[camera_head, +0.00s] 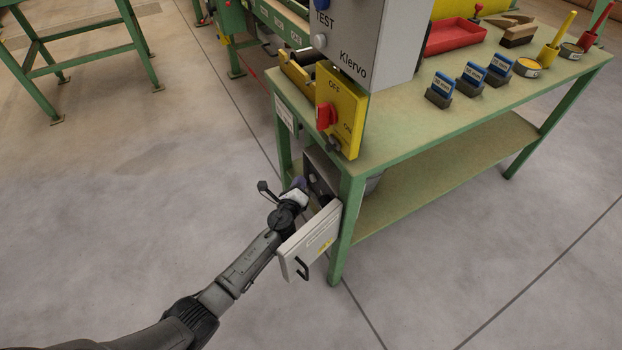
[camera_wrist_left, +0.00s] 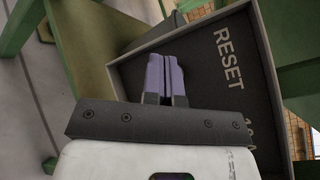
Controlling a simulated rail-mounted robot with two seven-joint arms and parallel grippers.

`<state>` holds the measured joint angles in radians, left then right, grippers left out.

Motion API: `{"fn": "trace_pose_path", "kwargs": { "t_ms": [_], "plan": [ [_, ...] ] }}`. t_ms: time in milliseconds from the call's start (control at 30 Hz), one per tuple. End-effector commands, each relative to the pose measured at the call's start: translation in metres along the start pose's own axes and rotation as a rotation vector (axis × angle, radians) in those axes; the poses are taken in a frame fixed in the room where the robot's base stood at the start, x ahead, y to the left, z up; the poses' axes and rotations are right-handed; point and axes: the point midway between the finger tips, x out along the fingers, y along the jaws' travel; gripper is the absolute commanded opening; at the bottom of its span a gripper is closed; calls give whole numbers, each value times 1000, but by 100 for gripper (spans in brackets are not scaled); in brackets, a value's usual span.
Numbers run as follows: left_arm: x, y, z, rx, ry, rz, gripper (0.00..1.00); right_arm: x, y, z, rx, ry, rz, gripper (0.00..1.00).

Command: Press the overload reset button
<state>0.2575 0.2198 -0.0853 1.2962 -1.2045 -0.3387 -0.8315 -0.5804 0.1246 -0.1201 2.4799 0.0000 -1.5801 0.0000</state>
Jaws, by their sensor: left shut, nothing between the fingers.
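The overload box (camera_head: 318,177) sits under the bench top, with its pale door (camera_head: 312,240) swung open toward me. In the left wrist view its dark inner panel (camera_wrist_left: 205,62) carries the word RESET and a partly covered marking. My left gripper (camera_head: 299,184) is at the box opening, above the open door. In the left wrist view its purple fingers (camera_wrist_left: 166,62) are shut together and empty, pointing at the panel beside the lettering. I see no reset button; the fingers may hide it. I cannot tell whether the fingertips touch anything. My right gripper is not in view.
The green bench (camera_head: 345,215) stands right of my left arm, its leg close to the door. A yellow switch plate (camera_head: 346,105) with a red knob (camera_head: 324,116) is above the box. A grey Klervo cabinet (camera_head: 372,40) stands on top.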

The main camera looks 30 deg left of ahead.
Motion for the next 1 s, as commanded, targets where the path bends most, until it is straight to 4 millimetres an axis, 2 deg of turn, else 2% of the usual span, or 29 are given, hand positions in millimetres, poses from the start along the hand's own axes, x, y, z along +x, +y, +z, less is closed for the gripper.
{"fn": "trace_pose_path", "kwargs": {
  "t_ms": [1000],
  "plan": [
    [6, -4, -4, 0, 0, 0, 0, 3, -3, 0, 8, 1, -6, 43]
  ]
}}
